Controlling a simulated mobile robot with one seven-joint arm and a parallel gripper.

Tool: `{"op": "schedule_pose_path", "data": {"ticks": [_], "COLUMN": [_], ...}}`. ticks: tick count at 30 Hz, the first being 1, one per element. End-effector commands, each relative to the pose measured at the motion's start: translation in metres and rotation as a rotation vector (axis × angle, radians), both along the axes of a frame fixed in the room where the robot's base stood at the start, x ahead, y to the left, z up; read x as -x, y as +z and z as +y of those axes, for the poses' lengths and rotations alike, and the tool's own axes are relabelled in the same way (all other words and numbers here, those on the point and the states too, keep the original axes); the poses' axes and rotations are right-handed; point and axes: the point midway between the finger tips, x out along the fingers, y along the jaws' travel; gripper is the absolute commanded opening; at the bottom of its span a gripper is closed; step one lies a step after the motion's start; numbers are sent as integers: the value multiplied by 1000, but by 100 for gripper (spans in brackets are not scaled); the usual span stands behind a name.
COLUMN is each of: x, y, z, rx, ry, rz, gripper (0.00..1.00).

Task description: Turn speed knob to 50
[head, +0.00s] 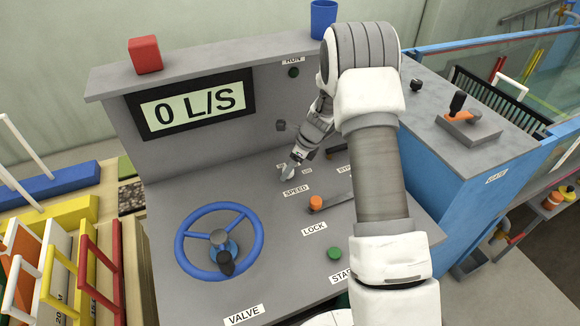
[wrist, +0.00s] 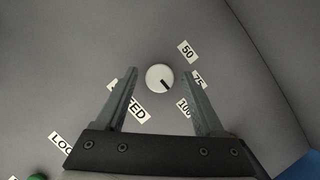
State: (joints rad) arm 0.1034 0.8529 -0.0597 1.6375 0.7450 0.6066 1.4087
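The speed knob (wrist: 160,77) is a round pale knob with a black mark running from its middle toward the lower right, roughly toward the "100" label (wrist: 184,106). The "50" label (wrist: 187,51) lies to its upper right and the "75" label (wrist: 199,80) to its right, partly hidden by a finger. My gripper (wrist: 159,72) is open, with one finger on each side of the knob and gaps between. In the head view my gripper (head: 297,158) is at the knob (head: 286,173), above the SPEED label (head: 296,190). The display (head: 194,104) reads 0 L/S.
An orange knob (head: 316,203) by the LOCK label, a green button (head: 334,253) and a blue valve wheel (head: 219,241) are on the same panel. A red block (head: 145,55) and a blue cup (head: 323,19) stand on the console top.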

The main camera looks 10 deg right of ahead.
Motion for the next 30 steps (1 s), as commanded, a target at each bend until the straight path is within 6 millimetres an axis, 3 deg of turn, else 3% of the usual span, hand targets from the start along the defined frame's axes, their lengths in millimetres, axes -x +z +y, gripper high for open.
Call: {"op": "schedule_pose_path", "data": {"ticks": [1,11,22,30], "x": [0,0,0,-2], "y": [0,0,0,-1], "z": [0,0,-1,-1], "rx": [0,0,0,0], "ry": [0,0,38,200], "rz": [0,0,0,0], "gripper": [59,0,0,0]}}
